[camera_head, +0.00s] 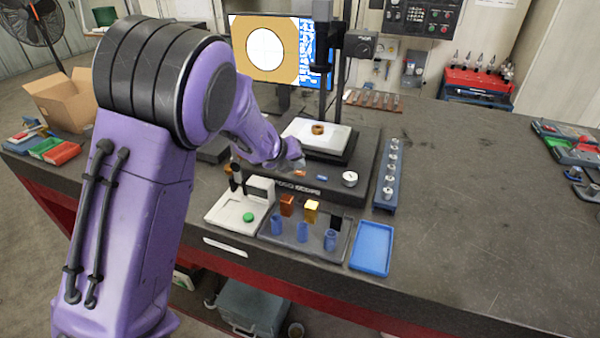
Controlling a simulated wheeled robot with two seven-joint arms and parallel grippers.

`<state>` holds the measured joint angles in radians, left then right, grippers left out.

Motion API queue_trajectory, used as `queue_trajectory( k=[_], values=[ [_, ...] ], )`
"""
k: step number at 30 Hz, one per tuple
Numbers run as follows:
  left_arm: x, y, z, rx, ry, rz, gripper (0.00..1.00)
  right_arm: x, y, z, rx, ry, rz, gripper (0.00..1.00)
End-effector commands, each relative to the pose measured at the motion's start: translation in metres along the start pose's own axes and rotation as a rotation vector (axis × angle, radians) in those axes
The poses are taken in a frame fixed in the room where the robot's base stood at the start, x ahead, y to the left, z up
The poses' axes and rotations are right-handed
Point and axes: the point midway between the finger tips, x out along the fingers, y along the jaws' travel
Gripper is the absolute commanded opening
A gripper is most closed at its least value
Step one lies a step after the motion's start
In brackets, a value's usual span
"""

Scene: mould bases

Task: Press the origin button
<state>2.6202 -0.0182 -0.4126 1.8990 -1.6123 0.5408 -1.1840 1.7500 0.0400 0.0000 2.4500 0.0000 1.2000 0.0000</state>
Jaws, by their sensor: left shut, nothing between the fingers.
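My left arm comes in from the left, and its gripper (298,164) is shut and empty, low over the front of a black measuring stand (330,196). A small orange button-like spot (300,173) shows on the stand just below the fingertips; I cannot tell whether they touch it. A silver round knob (349,179) sits to its right on the same base. A white control box (236,213) with a green button (249,217) stands in front. I cannot read which button is labelled origin. My right gripper is out of view.
A brass ring (318,129) lies on the stand's white stage. A tray of coloured blocks (290,243), a blue tray (372,248) and a rack of round pieces (388,180) stand close by. A monitor (280,50) is behind. The table's right middle is clear.

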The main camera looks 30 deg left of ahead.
Motion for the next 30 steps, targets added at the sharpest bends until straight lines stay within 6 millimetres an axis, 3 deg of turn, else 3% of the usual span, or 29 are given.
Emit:
queue_trajectory(
  k=[30],
  values=[
    [0.0070,0.0053,-0.0052,0.000,0.000,0.000,0.00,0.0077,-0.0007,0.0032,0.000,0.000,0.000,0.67]
  ],
)
